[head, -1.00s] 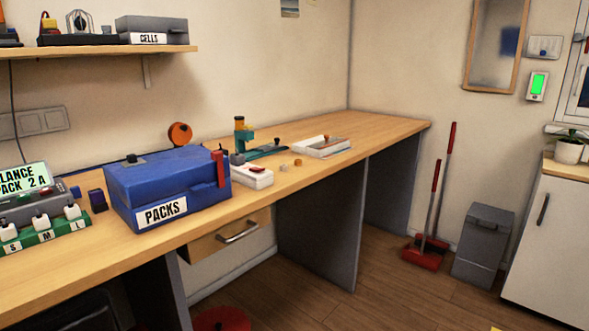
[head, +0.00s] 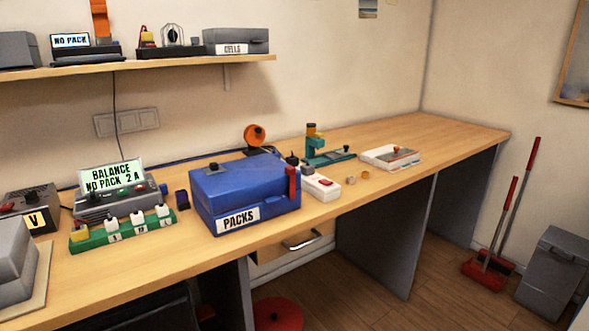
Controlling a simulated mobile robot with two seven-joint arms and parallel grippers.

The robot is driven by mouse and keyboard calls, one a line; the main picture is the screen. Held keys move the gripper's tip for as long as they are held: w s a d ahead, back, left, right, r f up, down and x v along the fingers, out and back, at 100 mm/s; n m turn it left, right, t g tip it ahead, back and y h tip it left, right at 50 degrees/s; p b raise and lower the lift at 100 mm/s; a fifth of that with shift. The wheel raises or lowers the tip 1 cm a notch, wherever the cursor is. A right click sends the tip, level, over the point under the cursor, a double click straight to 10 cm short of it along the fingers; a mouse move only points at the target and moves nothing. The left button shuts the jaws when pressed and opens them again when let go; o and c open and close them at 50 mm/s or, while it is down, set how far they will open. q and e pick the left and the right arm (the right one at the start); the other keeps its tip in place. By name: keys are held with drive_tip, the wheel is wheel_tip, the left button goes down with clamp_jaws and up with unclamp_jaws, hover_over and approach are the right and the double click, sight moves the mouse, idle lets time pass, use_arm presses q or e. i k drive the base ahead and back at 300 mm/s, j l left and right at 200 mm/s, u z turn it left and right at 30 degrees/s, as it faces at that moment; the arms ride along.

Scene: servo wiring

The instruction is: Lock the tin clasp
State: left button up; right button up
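A blue tin (head: 240,195) labelled PACKS stands on the workbench in the head view, with its lid down. A red clasp (head: 292,184) shows on its right side, near the front corner. It hangs roughly upright against the tin; I cannot tell whether it is fastened. A small dark knob sits on top of the lid. Neither of my grippers is in view.
Left of the tin are a green rack (head: 122,229) and a balance charger (head: 115,200). Right of it are a white-and-red block (head: 321,187), a teal stand (head: 328,154) and a white tray (head: 391,158).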

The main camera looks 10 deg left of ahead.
sight(290, 171)
drive_tip(key=i+l+u, duration=0.2)
drive_tip(key=i+l, duration=0.25)
drive_tip(key=l, duration=0.15)
drive_tip(key=i+l+u, duration=0.1)
drive_tip(key=i+l, duration=0.25)
drive_tip(key=l, duration=0.3)
drive_tip(key=i+l+u, duration=0.15)
drive_tip(key=l, duration=0.2)
drive_tip(key=i+l+u, duration=0.1)
drive_tip(key=i+l, duration=0.15)
drive_tip(key=l, duration=0.1)
